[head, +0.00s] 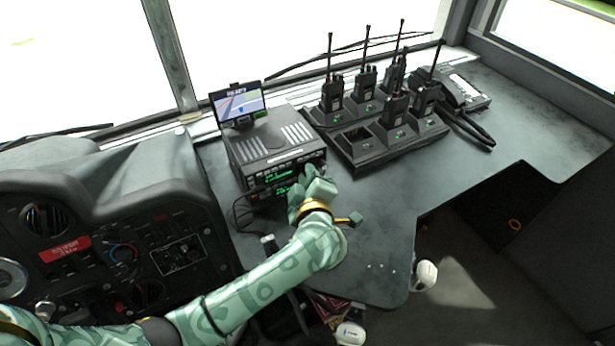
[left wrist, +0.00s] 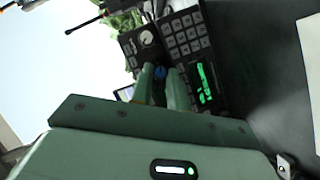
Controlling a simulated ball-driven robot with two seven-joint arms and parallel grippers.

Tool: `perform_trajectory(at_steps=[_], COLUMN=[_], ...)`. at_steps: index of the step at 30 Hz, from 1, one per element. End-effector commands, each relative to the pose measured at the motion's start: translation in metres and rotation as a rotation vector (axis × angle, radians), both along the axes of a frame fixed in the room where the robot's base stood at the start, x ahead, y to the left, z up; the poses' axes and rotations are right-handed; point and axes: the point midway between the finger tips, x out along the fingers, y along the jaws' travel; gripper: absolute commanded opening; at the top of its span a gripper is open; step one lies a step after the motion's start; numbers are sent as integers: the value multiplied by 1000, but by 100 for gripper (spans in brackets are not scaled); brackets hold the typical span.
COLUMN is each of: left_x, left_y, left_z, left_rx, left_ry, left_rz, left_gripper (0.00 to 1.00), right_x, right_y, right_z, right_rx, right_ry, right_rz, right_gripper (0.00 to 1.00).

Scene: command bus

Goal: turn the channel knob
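The two-way radio unit (head: 275,150) is a dark box on the dash counter, with green-lit displays on its front. In the left wrist view its front face shows a green display (left wrist: 204,84), a keypad, a pale round knob (left wrist: 147,38) and a small blue knob (left wrist: 160,73). My left gripper (head: 311,178) is at the lower right of the radio's front. In the left wrist view its two fingers (left wrist: 163,80) are close together, one on each side of the blue knob, and appear shut on it. The knob's marking is too small to read. My right gripper is not in view.
The counter (head: 385,225) right of my left wrist is mostly clear.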

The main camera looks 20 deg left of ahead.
Motion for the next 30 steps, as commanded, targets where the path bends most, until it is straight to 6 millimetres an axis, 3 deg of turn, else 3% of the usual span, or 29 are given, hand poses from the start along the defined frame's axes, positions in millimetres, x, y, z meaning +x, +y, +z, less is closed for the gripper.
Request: perform_trajectory(at_steps=[10,30], left_x=[-1,-2], left_y=[0,1], left_z=[-4,-10], left_rx=[-61,-380], left_ry=[-59,-375], left_rz=[0,1], left_gripper=[0,0], right_x=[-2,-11], right_y=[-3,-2], right_z=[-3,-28], right_rx=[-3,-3], right_ry=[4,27], right_rz=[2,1], right_gripper=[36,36])
